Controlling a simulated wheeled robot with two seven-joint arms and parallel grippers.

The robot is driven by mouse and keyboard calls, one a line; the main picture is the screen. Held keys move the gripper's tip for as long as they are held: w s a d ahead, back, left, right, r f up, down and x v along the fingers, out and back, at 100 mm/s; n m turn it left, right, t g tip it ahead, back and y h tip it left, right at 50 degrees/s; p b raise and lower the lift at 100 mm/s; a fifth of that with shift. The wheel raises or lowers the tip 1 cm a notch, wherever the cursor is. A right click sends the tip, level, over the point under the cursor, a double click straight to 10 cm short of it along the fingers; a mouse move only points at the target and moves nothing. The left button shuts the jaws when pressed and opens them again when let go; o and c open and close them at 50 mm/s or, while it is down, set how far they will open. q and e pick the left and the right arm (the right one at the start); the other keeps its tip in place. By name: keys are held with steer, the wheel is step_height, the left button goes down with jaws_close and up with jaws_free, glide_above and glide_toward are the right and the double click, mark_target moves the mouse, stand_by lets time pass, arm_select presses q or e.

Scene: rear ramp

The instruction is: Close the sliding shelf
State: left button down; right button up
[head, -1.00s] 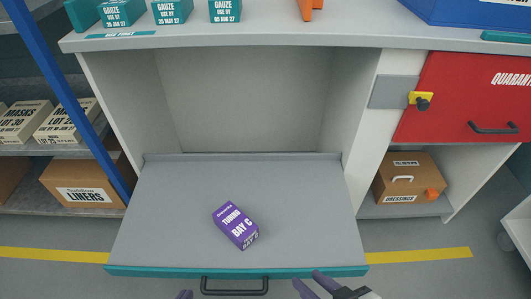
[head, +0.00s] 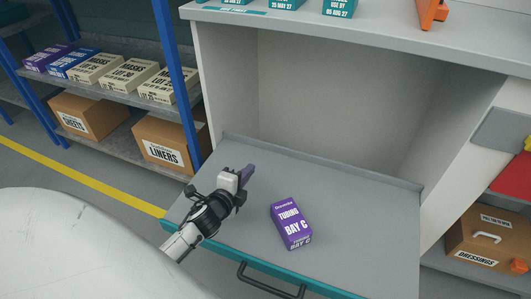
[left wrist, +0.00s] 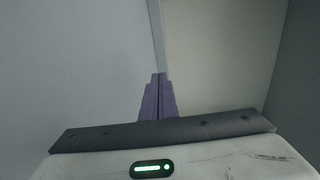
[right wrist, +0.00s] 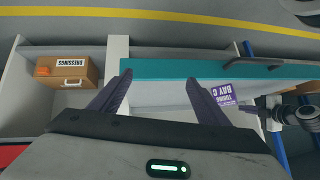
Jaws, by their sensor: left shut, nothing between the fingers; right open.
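The sliding shelf (head: 345,225) is pulled out of the white cabinet, a grey board with a teal front edge and a dark handle (head: 270,283). A purple box marked TUBING BAY C (head: 291,224) lies on it. My left gripper (head: 247,174) is over the left part of the shelf, left of the box, its fingers pointing towards the cabinet opening. Its fingers are shut and empty in the left wrist view (left wrist: 158,98). My right gripper (right wrist: 158,92) is open and empty in the right wrist view, with the teal edge beyond its fingertips. The head view does not show it.
A blue-posted rack (head: 178,75) with boxes stands close at the left. A cardboard dressings box (head: 491,236) sits in the compartment at the right. The cabinet's inside above the shelf (head: 335,95) looks empty. Teal boxes stand on the cabinet top.

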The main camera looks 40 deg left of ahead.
arm_select(q)
steer(key=b, duration=0.3)
glide_toward(269, 145)
step_height(269, 145, down, 2)
steer(key=shift+w+a+f, duration=0.1)
steer(key=shift+w, duration=0.1)
steer(key=w+b, duration=0.1)
steer(key=w, duration=0.1)
steer(key=w+a, duration=0.1)
steer(key=w, duration=0.1)
steer(key=shift+f+b, duration=0.1)
steer(key=shift+b, duration=0.25)
steer(key=shift+w+a, duration=0.1)
steer(key=shift+w, duration=0.5)
arm_select(e)
steer(key=a, duration=0.1)
steer(key=w+a+y, duration=0.1)
steer(key=a, duration=0.1)
steer(key=shift+n+y, duration=0.3)
steer(key=shift+n, duration=0.1)
